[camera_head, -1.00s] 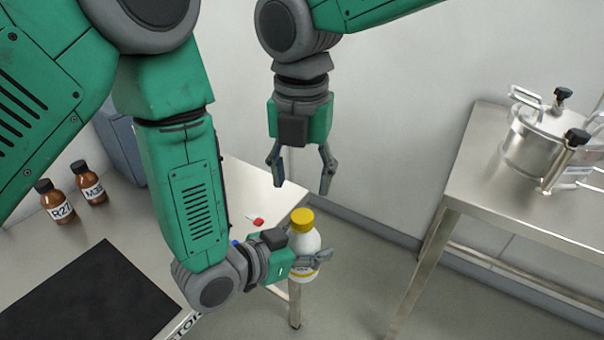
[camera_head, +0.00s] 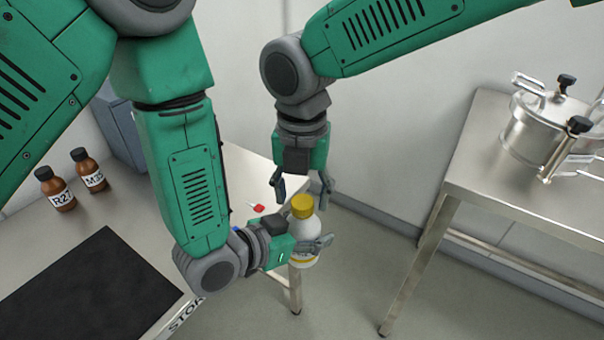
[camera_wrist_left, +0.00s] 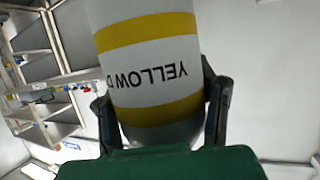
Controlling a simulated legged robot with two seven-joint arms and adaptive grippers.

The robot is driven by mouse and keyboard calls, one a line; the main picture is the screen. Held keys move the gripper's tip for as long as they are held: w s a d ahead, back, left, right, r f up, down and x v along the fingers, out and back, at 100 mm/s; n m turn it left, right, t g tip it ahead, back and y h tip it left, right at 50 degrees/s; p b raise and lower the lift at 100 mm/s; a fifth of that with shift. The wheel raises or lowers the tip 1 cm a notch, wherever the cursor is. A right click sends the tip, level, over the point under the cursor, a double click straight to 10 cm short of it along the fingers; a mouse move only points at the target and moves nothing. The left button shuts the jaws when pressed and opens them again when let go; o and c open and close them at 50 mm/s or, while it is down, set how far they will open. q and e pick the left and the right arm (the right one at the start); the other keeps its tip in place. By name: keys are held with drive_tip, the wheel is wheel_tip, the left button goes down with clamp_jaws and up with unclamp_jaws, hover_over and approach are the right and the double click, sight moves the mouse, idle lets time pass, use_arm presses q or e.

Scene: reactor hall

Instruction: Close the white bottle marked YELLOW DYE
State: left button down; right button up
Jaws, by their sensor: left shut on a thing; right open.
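The white bottle (camera_head: 301,228) has a yellow cap (camera_head: 302,205) on top and is held upright or nearly so. My left gripper (camera_head: 312,249) is shut around its body, off the table's edge. In the left wrist view the bottle (camera_wrist_left: 150,60) shows upside down between the two fingers, with yellow bands and the letters YELLOW D. My right gripper (camera_head: 301,188) points down with its fingers spread, just above and around the level of the cap. I cannot tell whether it touches the cap. The cap's fit on the neck is too small to judge.
Two brown bottles, R27 (camera_head: 57,190) and M35 (camera_head: 88,171), stand on the left table, by a black mat (camera_head: 88,290). A small red item (camera_head: 257,208) lies near its edge. A steel pot (camera_head: 545,130) stands on the right table (camera_head: 475,165). Floor lies between the tables.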

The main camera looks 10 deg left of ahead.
drive_tip(key=shift+f, duration=0.55)
clamp_jaws()
drive_tip(key=shift+m, duration=1.6)
drive_tip(key=shift+o, duration=0.4)
unclamp_jaws()
drive_tip(key=shift+r, duration=0.15)
